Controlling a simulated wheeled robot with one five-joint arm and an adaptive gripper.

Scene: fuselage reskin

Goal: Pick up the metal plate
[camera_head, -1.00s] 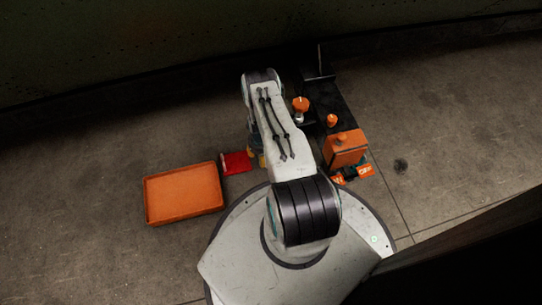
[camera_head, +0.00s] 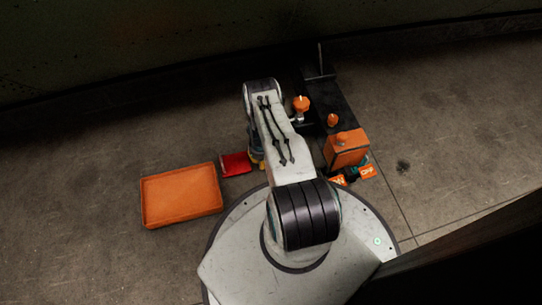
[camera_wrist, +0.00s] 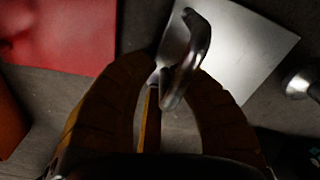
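A pale, flat metal plate (camera_wrist: 252,52) lies beyond my fingers at the upper right of the wrist view. A shiny curved metal handle (camera_wrist: 190,58) rises in front of it, between my fingers; it seems to belong to the plate. My gripper (camera_wrist: 172,68) has its two brown fingers apart, one on each side of the handle, with the tips close to it. I cannot tell whether they press on it. In the head view my arm hides the plate, and only a little of my gripper (camera_head: 257,158) shows below the arm.
A red box (camera_head: 236,163) lies left of my gripper and shows in the wrist view (camera_wrist: 62,32). An orange tray (camera_head: 181,222) lies further left. The far-left floor is clear.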

